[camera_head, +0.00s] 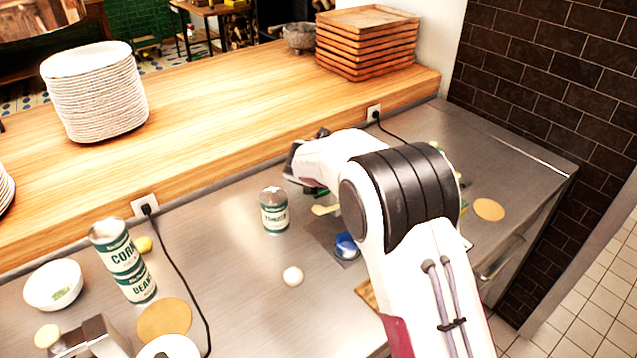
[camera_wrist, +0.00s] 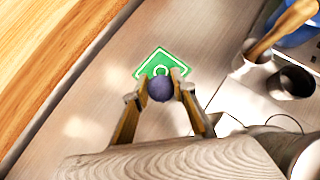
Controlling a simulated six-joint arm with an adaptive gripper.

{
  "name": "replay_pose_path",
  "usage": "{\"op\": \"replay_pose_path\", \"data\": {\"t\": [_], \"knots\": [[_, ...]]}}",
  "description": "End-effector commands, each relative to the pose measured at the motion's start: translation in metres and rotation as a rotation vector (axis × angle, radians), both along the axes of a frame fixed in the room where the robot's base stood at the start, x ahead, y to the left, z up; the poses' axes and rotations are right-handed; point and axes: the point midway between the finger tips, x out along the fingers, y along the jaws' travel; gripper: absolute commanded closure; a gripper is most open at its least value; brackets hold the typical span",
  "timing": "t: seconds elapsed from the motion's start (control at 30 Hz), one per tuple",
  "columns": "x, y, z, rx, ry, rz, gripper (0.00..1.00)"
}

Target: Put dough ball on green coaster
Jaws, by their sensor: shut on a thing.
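In the wrist view, my gripper (camera_wrist: 161,89) is shut on a small dark purple-blue ball (camera_wrist: 160,89), held between its two fingertips. The green coaster (camera_wrist: 147,66), square with a pale outline and ring, lies on the steel counter just beyond the fingertips. The held ball overlaps its near edge in the picture; the height of the ball over the counter cannot be told. A pale, round, dough-like ball (camera_head: 293,276) rests on the counter in the head view, apart from my gripper. In the head view my arm hides the fingertips and the held ball.
A metal cup (camera_wrist: 291,82) is right of the gripper. A wooden ledge (camera_head: 230,105) runs along the back.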

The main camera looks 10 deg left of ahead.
Motion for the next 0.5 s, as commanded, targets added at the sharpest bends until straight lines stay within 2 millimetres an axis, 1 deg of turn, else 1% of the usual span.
{"op": "replay_pose_path", "data": {"t": [0.03, 0.13, 0.5], "knots": [[-0.0004, -0.0002, -0.0055, -0.002, 0.002, 0.001, 0.98], [-0.0006, -0.0003, -0.0116, -0.002, 0.002, 0.001, 0.98], [-0.0004, -0.0001, -0.0133, 0.000, 0.001, 0.000, 0.98]]}}
